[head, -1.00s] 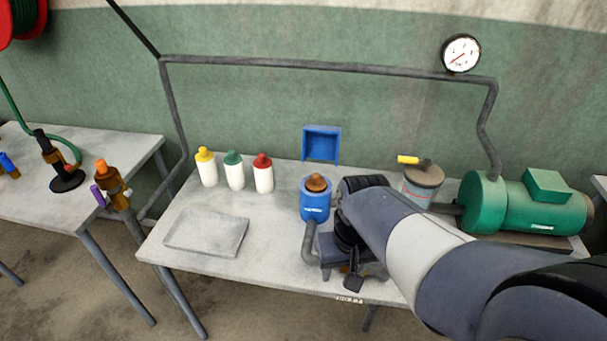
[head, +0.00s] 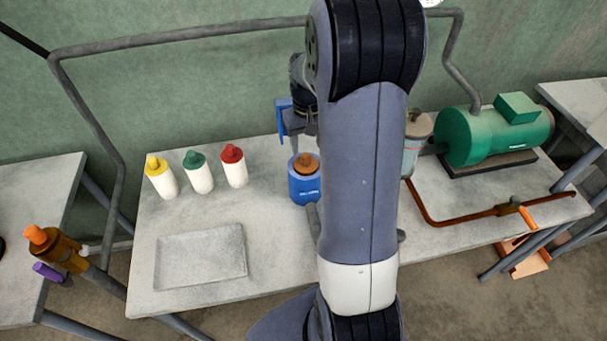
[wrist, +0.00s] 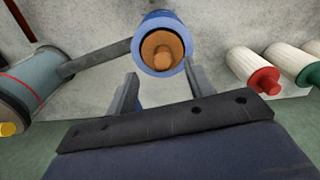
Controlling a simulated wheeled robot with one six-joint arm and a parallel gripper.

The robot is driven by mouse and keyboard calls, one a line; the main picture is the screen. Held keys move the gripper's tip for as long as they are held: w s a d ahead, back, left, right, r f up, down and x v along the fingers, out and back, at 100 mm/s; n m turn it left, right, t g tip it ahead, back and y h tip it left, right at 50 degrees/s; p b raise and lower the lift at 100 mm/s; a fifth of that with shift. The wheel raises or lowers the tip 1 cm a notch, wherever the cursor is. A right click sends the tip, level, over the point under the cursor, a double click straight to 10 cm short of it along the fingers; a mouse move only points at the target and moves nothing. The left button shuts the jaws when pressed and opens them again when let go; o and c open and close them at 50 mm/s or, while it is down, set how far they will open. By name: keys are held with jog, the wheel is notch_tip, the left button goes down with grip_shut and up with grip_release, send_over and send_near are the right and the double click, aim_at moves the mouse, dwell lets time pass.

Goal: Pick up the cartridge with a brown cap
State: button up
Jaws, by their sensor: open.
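The brown-capped cartridge (head: 306,161) sits upright in a blue cylindrical holder (head: 304,187) on the table; only its brown top shows. In the wrist view the brown cap (wrist: 162,50) and the blue holder's rim (wrist: 142,25) lie just beyond my fingers. My gripper (wrist: 160,92) is open and empty, its two fingers spread with the cap roughly in line with the gap between them. In the head view my gripper (head: 300,126) is above and behind the holder, partly hidden by my arm.
White bottles with yellow (head: 160,177), green (head: 198,172) and red (head: 234,166) caps stand left of the holder. A grey tray (head: 200,257) lies front left. A blue wall box (head: 283,120) is close behind my gripper. A glass-sided canister (head: 412,150) and green motor (head: 480,135) stand right.

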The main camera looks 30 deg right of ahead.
aim_at(306, 155)
jog(key=shift+w+a+f+p, duration=0.1)
jog(key=shift+f+p, duration=0.15)
jog(key=shift+f, duration=1.35)
jog(key=shift+w+f+p, duration=0.1)
jog(key=shift+f+p, duration=0.15)
jog(key=shift+f, duration=1.3)
grip_shut()
